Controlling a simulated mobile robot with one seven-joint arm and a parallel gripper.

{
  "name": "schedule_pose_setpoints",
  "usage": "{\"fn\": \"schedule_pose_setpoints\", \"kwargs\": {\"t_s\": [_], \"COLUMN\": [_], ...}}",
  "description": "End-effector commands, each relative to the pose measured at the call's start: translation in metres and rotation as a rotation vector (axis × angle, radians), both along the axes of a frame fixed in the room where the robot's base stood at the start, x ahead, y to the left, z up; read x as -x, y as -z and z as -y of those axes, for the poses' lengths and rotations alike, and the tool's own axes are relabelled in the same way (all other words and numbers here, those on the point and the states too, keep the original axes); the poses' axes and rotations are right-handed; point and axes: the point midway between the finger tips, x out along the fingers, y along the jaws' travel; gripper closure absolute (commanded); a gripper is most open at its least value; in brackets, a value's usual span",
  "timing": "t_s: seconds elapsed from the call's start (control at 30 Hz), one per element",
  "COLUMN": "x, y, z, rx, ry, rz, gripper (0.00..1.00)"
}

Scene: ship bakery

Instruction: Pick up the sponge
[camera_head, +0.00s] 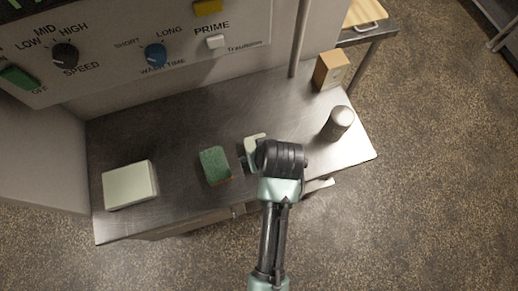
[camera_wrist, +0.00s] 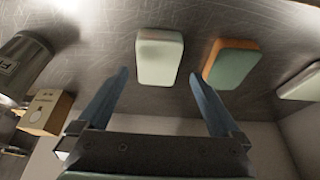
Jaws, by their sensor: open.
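The sponge (camera_head: 214,165) lies on the metal counter left of my arm's end; its top is green. In the wrist view the sponge (camera_wrist: 232,66) shows a green face and an orange side, just right of my right finger's tip. My gripper (camera_wrist: 158,75) is open with nothing held between its fingers. A pale, rounded block (camera_wrist: 160,57) lies ahead of the gap between the fingers. In the head view this pale block (camera_head: 252,142) is partly hidden by my arm's end, which also hides most of my gripper.
A larger pale block (camera_head: 130,185) lies at the counter's left. A metal can (camera_head: 338,122) and a small cardboard box (camera_head: 331,71) stand at the right. A control panel (camera_head: 150,45) rises behind. The metal counter (camera_head: 175,135) is clear behind the sponge.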

Motion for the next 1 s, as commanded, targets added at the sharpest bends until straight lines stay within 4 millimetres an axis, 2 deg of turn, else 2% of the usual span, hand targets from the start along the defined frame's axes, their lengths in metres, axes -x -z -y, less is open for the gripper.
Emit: {"fn": "schedule_pose_setpoints", "kwargs": {"t_s": [0.27,0.6,1.0], "x": [-0.008,-0.024,-0.026], "y": [0.014,0.048,0.052], "z": [-0.002,-0.005,-0.005], "rx": [0.000,0.000,0.001], "ry": [-0.001,-0.002,-0.001], "rz": [0.000,0.001,0.002], "gripper": [0.00,0.00,0.00]}}
